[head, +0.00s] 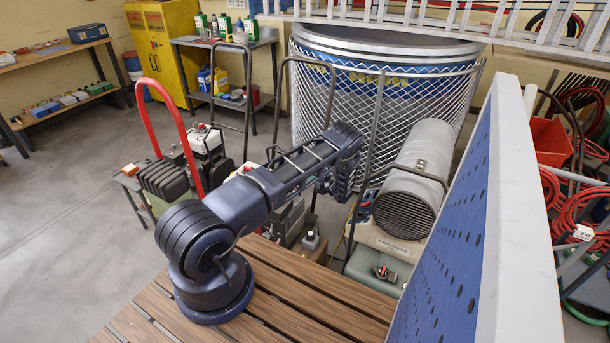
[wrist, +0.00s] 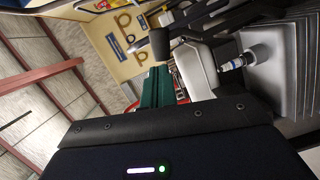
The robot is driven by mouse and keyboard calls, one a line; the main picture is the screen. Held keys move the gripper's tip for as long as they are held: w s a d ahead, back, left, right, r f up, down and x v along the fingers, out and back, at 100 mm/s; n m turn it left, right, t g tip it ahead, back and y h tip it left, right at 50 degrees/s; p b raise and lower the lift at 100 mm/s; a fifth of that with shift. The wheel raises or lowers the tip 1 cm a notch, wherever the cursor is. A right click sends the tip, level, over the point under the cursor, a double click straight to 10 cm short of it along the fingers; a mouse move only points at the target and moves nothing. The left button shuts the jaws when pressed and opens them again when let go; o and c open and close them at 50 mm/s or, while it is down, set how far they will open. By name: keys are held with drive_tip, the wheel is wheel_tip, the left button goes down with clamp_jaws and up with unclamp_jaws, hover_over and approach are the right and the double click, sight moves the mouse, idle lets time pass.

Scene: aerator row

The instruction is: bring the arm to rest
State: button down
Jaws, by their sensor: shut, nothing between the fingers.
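My dark blue arm (head: 268,190) reaches from its round base on the wooden slatted deck toward the mesh-sided tank. It is raised and stretched out to the right. My gripper (head: 340,192) is at its far end, hanging downward, dark and small in the head view. It is shut with nothing in it. The fingertips are hard to make out against the dark background. In the wrist view a dark housing with a green light fills the bottom, and no fingers can be told apart there.
A wire-mesh tank (head: 345,110) and a grey cylindrical heater (head: 415,170) stand close beyond my arm. A blue perforated panel (head: 445,235) rises at right. A red hoop handle (head: 178,125) and dark metal hoops stand behind the arm. The slatted deck (head: 310,300) is clear; open floor (head: 60,220) lies left.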

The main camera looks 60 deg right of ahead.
drive_tip(key=shift+s+a, duration=0.1)
drive_tip(key=shift+s, duration=0.4)
drive_tip(key=shift+r, duration=0.1)
